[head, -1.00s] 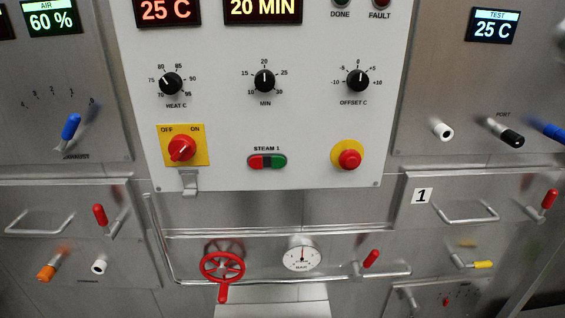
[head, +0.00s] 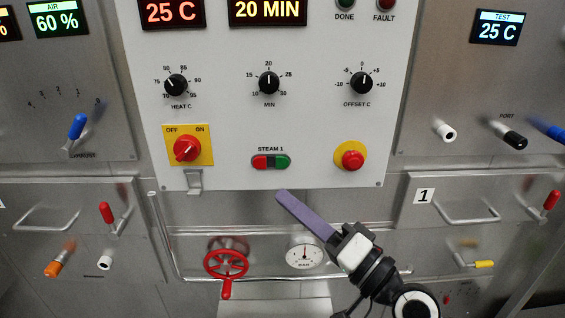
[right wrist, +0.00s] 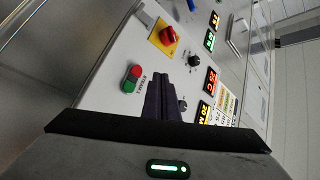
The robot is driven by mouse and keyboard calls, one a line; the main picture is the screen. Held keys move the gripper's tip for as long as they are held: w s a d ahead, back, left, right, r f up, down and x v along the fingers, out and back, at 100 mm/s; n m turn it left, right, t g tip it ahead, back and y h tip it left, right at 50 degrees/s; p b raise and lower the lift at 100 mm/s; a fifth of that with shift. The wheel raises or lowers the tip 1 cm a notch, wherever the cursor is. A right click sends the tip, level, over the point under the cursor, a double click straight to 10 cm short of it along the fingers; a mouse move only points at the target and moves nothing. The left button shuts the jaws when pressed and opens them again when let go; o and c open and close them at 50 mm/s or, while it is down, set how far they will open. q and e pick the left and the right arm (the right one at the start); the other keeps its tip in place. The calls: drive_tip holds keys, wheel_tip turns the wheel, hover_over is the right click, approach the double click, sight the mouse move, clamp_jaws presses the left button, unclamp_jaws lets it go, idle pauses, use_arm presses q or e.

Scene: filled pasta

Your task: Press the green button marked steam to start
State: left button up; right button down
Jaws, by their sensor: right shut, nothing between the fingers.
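The green button (head: 282,162) is the right half of a red and green pair under the label STEAM 1, low on the white panel. In the right wrist view the green button (right wrist: 128,86) shows beside the red one (right wrist: 135,71). My right gripper (head: 281,195) is in the head view, its purple fingers shut and empty. The fingertips appear just below the button pair, apart from it in the picture; their distance from the panel is hard to tell. The fingers also show in the right wrist view (right wrist: 158,95). My left gripper is not in view.
A red rotary switch on a yellow plate (head: 188,146) is left of the buttons. A red mushroom button (head: 352,158) is to the right. Black knobs (head: 269,83) sit above. A red valve wheel (head: 226,263) and a gauge (head: 304,257) are below.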

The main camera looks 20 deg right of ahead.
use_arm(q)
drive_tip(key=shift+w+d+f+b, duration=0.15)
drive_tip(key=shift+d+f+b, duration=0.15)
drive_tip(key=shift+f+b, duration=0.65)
use_arm(e)
approach(282, 162)
drive_tip(key=w+a, duration=0.1)
drive_tip(key=w+a+r, duration=0.1)
drive_tip(key=a, duration=0.1)
drive_tip(key=w+a, duration=0.1)
drive_tip(key=shift+w+a+r, duration=0.25)
drive_tip(key=shift+w, duration=0.1)
use_arm(q)
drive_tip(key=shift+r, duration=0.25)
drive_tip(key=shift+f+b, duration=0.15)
drive_tip(key=shift+b, duration=0.2)
use_arm(e)
drive_tip(key=shift+w, duration=0.1)
idle(0.5)
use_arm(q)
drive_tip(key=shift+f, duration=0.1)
use_arm(e)
drive_tip(key=shift+w+d, duration=0.15)
drive_tip(key=shift+w, duration=0.15)
